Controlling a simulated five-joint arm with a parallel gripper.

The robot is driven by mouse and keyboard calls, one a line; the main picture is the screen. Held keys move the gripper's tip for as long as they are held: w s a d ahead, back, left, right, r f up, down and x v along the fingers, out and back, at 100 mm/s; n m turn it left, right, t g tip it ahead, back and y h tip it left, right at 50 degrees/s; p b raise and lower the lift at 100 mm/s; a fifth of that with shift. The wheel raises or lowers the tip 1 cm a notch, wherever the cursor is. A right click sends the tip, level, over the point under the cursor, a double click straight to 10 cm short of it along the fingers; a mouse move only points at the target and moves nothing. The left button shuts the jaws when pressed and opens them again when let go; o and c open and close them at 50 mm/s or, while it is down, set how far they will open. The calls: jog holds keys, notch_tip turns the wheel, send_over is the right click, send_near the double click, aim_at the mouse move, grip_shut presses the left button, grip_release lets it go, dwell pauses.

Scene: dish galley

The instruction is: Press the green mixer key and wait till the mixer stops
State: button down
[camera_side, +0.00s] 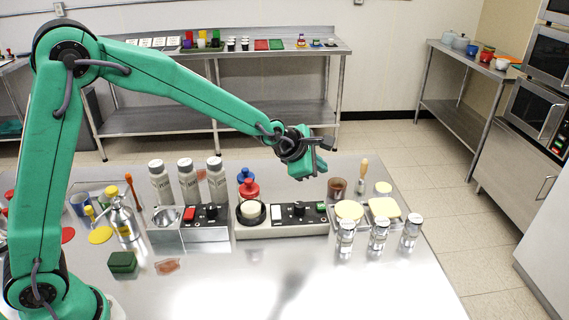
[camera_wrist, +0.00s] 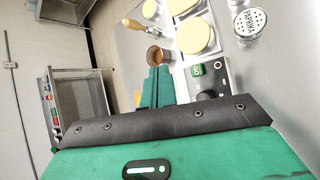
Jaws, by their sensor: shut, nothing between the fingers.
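A low metal unit (camera_side: 285,229) on the steel table has a black ring with a pale round top (camera_side: 252,210) at its left end. The green key also shows in the wrist view (camera_wrist: 197,71), beside the knob (camera_wrist: 207,96). My gripper (camera_side: 317,172) is shut and empty. It hangs above the right end of the unit, apart from the green key. Whether the mixer turns cannot be told.
A second unit with a metal bowl (camera_side: 167,215) and red key (camera_side: 190,213) stands to the left. Red and blue bottles (camera_side: 249,189) stand behind the mixer unit. A brown cup (camera_side: 337,187), pale round lids (camera_side: 349,210) and several shakers (camera_side: 378,235) stand close on the right.

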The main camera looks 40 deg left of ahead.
aim_at(317, 207)
jog(key=shift+w+d+f+n, duration=0.15)
jog(key=shift+w+f+n, duration=0.05)
jog(key=shift+n, duration=0.1)
jog(key=shift+f, duration=0.15)
jog(key=shift+f, duration=4.25)
jog(key=shift+f, duration=0.95)
jog(key=shift+r, duration=0.1)
dwell(0.4)
jog(key=shift+r, duration=0.85)
jog(key=shift+r, duration=0.1)
jog(key=shift+r, duration=2.4)
